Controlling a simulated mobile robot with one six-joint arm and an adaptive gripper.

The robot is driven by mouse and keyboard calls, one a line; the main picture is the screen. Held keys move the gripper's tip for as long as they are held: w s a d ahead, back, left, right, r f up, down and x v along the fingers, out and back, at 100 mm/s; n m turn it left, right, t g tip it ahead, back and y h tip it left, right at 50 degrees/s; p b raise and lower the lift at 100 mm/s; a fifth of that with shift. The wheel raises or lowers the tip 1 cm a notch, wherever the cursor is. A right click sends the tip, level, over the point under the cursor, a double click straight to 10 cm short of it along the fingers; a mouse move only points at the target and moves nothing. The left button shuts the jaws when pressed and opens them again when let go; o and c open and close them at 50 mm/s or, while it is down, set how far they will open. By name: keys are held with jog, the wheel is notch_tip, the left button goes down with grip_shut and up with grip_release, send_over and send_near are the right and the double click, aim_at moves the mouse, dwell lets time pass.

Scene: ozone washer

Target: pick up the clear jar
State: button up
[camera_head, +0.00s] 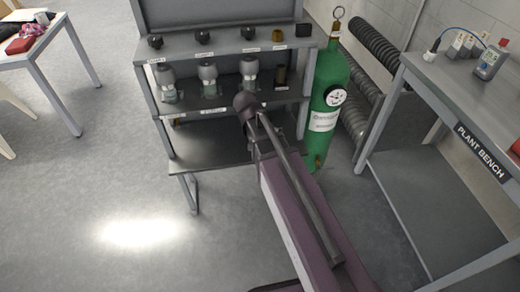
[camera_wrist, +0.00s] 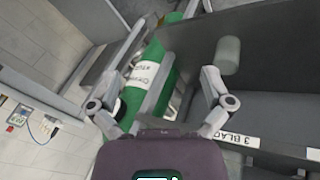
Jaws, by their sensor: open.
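My gripper (camera_wrist: 162,85) is open and empty in the wrist view, its two grey fingers spread wide. A pale, translucent greenish-grey cylinder (camera_wrist: 229,55), which looks like the clear jar, stands against a dark shelf surface just beyond the right fingertip. It lies to the right of the space between the fingers. I cannot tell whether the finger touches it. In the head view I cannot make out this jar; my arm covers the right part of the rack, and my gripper is mostly hidden behind my own links.
The grey rack (camera_head: 150,95) holds several grey-capped vessels (camera_head: 210,80) on its middle shelf and dark knobs above. A green gas cylinder (camera_head: 327,85) with a gauge stands close on its right. The plant bench (camera_head: 440,105) is farther right.

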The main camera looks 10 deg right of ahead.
jog(key=w+a+f+m+t+h+b, duration=0.4)
jog(key=w+a+f+m+h+b, duration=0.3)
jog(key=b, duration=1.6)
jog(key=shift+w+a+f+m+h, duration=0.4)
jog(key=shift+w+a+f+m, duration=0.4)
jog(key=shift+w+a+f, duration=2.25)
jog(key=shift+w+d+f, duration=0.65)
jog(key=shift+w+d, duration=0.2)
jog(key=shift+w, duration=0.05)
jog(key=shift+b+x, duration=1.5)
jog(key=shift+x, duration=2.7)
jog(key=shift+w, duration=0.15)
jog(key=shift+b+x, duration=1)
jog(key=shift+x, duration=1.55)
jog(key=shift+c, duration=0.2)
